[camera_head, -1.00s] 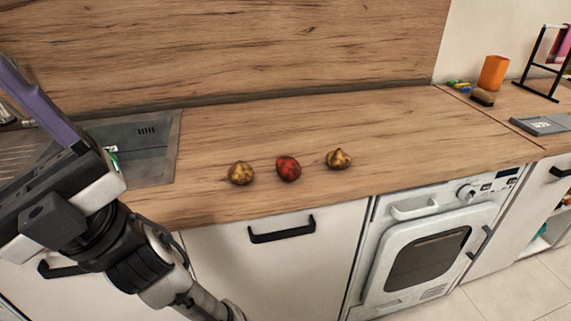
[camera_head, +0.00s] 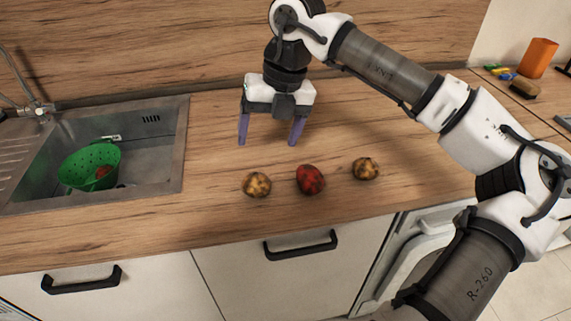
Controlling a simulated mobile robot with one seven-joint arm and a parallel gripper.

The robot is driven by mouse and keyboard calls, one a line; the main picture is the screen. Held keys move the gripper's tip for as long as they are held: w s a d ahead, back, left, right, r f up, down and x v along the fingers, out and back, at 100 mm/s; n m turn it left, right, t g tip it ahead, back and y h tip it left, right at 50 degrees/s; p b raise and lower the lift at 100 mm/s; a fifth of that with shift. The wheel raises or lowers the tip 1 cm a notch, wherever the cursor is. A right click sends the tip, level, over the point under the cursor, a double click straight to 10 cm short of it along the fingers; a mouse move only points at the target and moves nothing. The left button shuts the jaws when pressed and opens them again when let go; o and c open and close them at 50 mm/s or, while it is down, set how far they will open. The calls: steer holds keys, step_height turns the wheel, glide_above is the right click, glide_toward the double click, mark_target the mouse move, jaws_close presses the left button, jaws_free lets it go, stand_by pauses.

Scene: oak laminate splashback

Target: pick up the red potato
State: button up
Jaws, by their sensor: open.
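The red potato (camera_head: 310,179) lies on the wooden counter, between two yellowish-brown potatoes. One brown potato (camera_head: 257,185) is to its left and the other (camera_head: 365,168) is to its right, both apart from it. My gripper (camera_head: 269,142) is open and empty, with its two purple fingers pointing down. It is above the counter, behind and a little left of the red potato, and not touching it. My arm reaches in from the right side of the picture.
A sink (camera_head: 155,160) at the left holds a green colander (camera_head: 88,163) with something reddish inside. A tap (camera_head: 38,108) stands behind it. An orange cup (camera_head: 537,58) and a brush (camera_head: 524,88) are at the back right. The wooden splashback (camera_head: 180,40) rises behind the counter.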

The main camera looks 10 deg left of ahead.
steer(key=w+d+m+h, duration=0.3)
steer(key=d, duration=0.6)
steer(key=p, duration=0.2)
glide_above(311, 171)
step_height(311, 171, down, 7)
steer(key=shift+s+d+r, duration=0.1)
steer(key=shift+s+d, duration=0.05)
steer(key=shift+f+p, duration=1.1)
steer(key=shift+f, duration=1.95)
steer(key=shift+c, duration=0.2)
steer(key=c, duration=1.1)
steer(key=shift+r, duration=0.1)
